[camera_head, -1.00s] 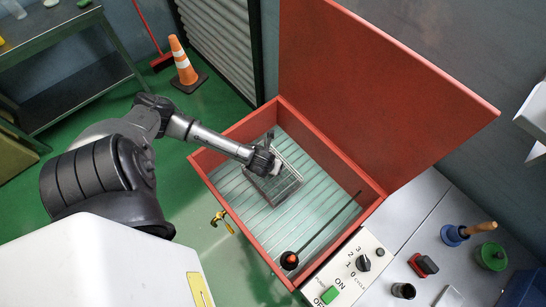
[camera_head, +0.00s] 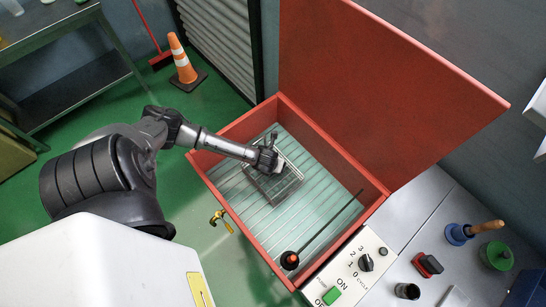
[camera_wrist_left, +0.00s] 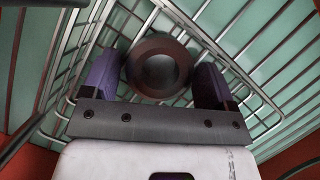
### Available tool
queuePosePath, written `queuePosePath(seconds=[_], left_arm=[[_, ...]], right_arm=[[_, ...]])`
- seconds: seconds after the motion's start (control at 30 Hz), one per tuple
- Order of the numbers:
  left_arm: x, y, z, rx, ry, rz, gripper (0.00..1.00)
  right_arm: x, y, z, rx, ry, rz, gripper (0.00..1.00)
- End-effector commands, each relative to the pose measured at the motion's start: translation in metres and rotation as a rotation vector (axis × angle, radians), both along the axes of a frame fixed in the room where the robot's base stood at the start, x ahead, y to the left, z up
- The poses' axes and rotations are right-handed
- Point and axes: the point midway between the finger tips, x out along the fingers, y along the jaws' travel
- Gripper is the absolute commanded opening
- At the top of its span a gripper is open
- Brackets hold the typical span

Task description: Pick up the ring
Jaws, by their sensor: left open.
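A dark brown ring (camera_wrist_left: 158,68) shows in the left wrist view, inside a wire basket (camera_wrist_left: 275,98). My left gripper (camera_wrist_left: 157,76) is open, with one finger on each side of the ring. Small gaps seem to show between fingers and ring, but I cannot tell whether either touches. In the head view my left gripper (camera_head: 274,165) reaches down into the basket (camera_head: 286,190), which sits on the slatted floor of a red open-lidded box (camera_head: 232,216). The ring is hidden there. My right gripper is not in view.
The red raised lid (camera_head: 380,90) stands behind the box. A dark rod with an orange-and-black end (camera_head: 290,260) lies in the box's front part. A control panel (camera_head: 350,272) and several small items on a grey bench are at the right.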

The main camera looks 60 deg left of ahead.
Motion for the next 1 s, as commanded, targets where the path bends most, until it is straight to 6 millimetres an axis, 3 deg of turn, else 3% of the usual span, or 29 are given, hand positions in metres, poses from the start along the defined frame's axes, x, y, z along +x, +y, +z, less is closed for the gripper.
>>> queuePosePath(seconds=[0.1,0.63,1.0], left_arm=[[0.0,0.0,0.0,0.0,0.0,0.0,0.78],[0.0,0.0,0.001,0.0,-0.001,0.0,0.28],[0.001,0.0,0.011,0.0,-0.002,-0.002,0.28]], right_arm=[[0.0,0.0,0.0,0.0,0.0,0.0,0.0],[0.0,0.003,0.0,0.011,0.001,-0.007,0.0],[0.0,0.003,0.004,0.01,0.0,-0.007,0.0]])
